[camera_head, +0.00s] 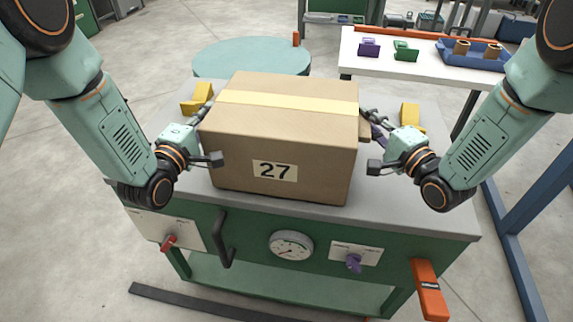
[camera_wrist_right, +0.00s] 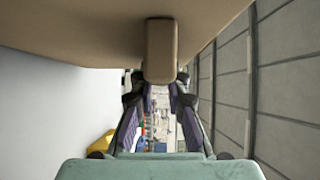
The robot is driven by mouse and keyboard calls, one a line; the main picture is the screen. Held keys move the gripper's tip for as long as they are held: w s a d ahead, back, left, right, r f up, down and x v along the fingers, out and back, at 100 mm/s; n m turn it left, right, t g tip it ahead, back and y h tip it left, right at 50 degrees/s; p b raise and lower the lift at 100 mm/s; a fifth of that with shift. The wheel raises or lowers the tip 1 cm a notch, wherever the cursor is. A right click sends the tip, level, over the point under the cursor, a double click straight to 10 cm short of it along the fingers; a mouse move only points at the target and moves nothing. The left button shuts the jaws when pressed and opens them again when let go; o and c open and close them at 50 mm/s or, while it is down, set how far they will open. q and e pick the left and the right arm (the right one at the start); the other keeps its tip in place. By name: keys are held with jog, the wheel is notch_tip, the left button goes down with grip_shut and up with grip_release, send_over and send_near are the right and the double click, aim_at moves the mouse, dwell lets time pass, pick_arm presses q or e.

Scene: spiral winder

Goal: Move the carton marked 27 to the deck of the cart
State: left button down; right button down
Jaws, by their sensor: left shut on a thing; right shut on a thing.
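The carton marked 27 (camera_head: 300,140) is a brown box with a pale tape strip on top and a 27 label on its front. It is over the grey top of a green cabinet (camera_head: 420,212). My left gripper (camera_head: 207,108) is at the carton's left side and my right gripper (camera_head: 369,124) is at its right side, each shut on it. In the right wrist view the carton's underside or side (camera_wrist_right: 80,22) fills the top, and a brown handle block (camera_wrist_right: 160,50) sits between the fingers. I cannot tell whether the carton touches the top. The left fingertips are partly hidden.
Yellow blocks (camera_head: 197,97) stand on the cabinet top behind the carton. A round teal table (camera_head: 250,55) is behind. A white table (camera_head: 420,70) at the back right holds a blue tray (camera_head: 470,62) and small brackets. The cabinet front has a handle (camera_head: 222,238) and gauge (camera_head: 291,245).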

pick_arm(q)
jog(key=shift+f, duration=0.35)
pick_arm(e)
jog(key=shift+f, duration=0.3)
pick_arm(q)
jog(key=c, duration=1.8)
grip_release()
jog(key=shift+f+b, duration=0.1)
jog(key=shift+b, duration=0.2)
pick_arm(e)
jog(key=c, duration=1.8)
grip_release()
jog(key=shift+f, duration=0.15)
pick_arm(q)
jog(key=o, duration=0.5)
jog(key=shift+s, duration=0.1)
jog(key=shift+c, duration=0.2)
pick_arm(e)
jog(key=o, duration=0.5)
jog(key=shift+s, duration=0.1)
jog(key=shift+c, duration=0.2)
pick_arm(q)
jog(key=v, duration=1.2)
pick_arm(e)
jog(key=v, duration=1.2)
